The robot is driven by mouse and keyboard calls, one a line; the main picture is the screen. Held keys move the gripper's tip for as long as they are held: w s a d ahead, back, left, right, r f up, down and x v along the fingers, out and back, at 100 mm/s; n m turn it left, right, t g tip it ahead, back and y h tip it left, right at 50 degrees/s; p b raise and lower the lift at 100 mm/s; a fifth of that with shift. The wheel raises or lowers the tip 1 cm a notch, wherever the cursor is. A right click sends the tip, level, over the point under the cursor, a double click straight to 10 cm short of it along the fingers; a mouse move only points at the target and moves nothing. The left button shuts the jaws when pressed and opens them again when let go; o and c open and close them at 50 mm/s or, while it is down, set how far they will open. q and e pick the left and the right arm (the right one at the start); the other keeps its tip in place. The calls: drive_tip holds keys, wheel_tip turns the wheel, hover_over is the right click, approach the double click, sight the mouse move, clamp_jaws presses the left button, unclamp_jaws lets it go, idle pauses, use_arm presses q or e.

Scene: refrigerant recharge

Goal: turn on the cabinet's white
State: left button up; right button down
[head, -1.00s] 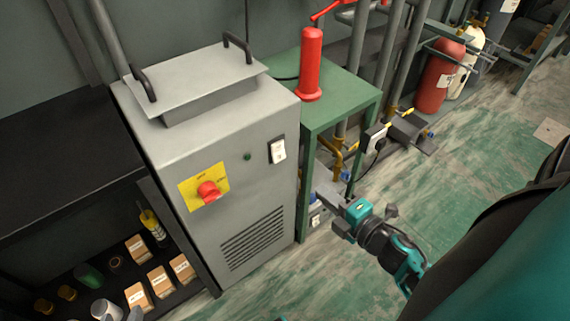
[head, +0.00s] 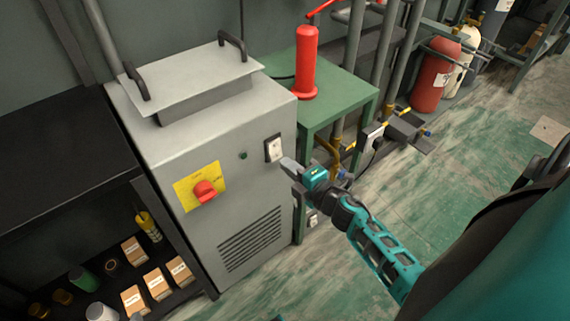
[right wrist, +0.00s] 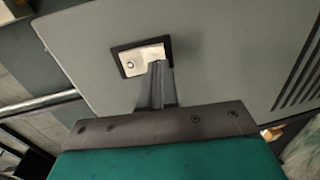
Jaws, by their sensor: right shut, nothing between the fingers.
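The grey cabinet (head: 225,180) stands left of centre in the head view. Its white rocker switch (head: 274,149) sits in a black frame on the upper right of the front face. My right gripper (head: 285,163) is shut and empty, with its fingertips close to the lower right of the switch. In the right wrist view the white switch (right wrist: 143,59) shows in its black frame, and the shut fingers (right wrist: 156,75) reach up to its lower edge, covering part of it. I cannot tell whether they touch it. My left gripper is not in view.
A red knob on a yellow plate (head: 203,189) and a small green lamp (head: 242,155) are on the same cabinet face. A green table (head: 340,95) with a red cylinder (head: 306,65) stands right beside the cabinet. A dark shelf (head: 75,190) stands left.

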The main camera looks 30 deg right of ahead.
drive_tip(key=shift+w+f, duration=0.1)
drive_tip(key=shift+w, duration=0.9)
